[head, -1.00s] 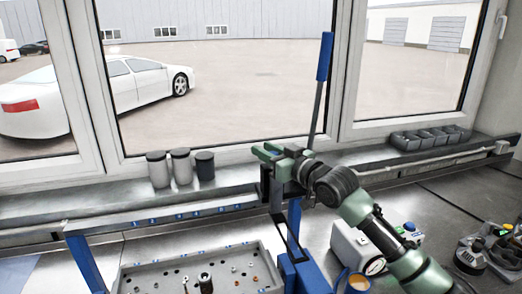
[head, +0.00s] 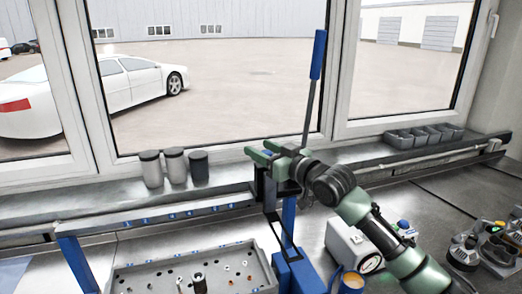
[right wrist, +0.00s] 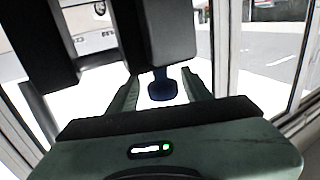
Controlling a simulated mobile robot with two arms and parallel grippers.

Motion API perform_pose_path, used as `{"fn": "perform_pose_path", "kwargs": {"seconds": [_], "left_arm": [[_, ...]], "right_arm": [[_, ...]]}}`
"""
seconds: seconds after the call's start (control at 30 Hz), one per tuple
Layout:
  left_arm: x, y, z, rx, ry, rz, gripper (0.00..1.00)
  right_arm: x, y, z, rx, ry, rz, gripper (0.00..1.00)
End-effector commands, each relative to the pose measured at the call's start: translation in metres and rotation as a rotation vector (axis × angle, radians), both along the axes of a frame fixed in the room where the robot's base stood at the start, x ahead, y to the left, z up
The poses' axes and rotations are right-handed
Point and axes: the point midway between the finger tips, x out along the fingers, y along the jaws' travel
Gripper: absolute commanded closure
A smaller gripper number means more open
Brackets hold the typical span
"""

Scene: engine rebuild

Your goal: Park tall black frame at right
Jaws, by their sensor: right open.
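The tall black frame (head: 268,205) stands beside a blue post, left of the middle of the bench in the head view. My right gripper (head: 256,154) is at the upper end of this frame, its arm coming in from the lower right. In the right wrist view the gripper (right wrist: 162,92) has its two green fingers apart, with a dark upright part (right wrist: 166,35) and its blue end showing between them. I cannot tell whether the fingers touch it. The gripper and wrist hide part of the frame's top. My left gripper is not in view.
A blue-handled lever (head: 318,55) rises just behind my wrist. A grey tray of small parts (head: 150,283) lies at the front. Three canisters (head: 173,166) stand on the sill. A white gauge box (head: 352,243) is right of the blue post. Grey bins (head: 424,136) sit at the right.

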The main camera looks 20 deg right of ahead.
Motion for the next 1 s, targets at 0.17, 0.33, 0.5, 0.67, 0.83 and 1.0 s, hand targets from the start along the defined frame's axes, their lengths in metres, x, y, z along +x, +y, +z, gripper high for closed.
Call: {"fn": "perform_pose_path", "kwargs": {"seconds": [0.17, 0.33, 0.5, 0.67, 0.83, 1.0], "left_arm": [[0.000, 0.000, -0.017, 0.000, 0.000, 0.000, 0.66], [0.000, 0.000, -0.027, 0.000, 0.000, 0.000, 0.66], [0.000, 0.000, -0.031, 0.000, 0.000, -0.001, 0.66], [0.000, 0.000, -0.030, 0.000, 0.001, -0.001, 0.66], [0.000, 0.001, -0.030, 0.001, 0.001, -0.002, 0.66], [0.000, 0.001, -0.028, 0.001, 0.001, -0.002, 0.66]], "right_arm": [[-0.027, -0.014, -0.006, -0.004, 0.000, -0.003, 0.51], [-0.052, -0.025, -0.005, -0.004, 0.000, -0.004, 0.51], [-0.064, -0.030, -0.003, -0.002, 0.000, -0.003, 0.51], [-0.065, -0.031, -0.001, -0.001, 0.001, -0.004, 0.51], [-0.065, -0.030, -0.001, -0.001, 0.001, -0.004, 0.51], [-0.065, -0.030, 0.001, -0.001, 0.001, -0.004, 0.51]]}}
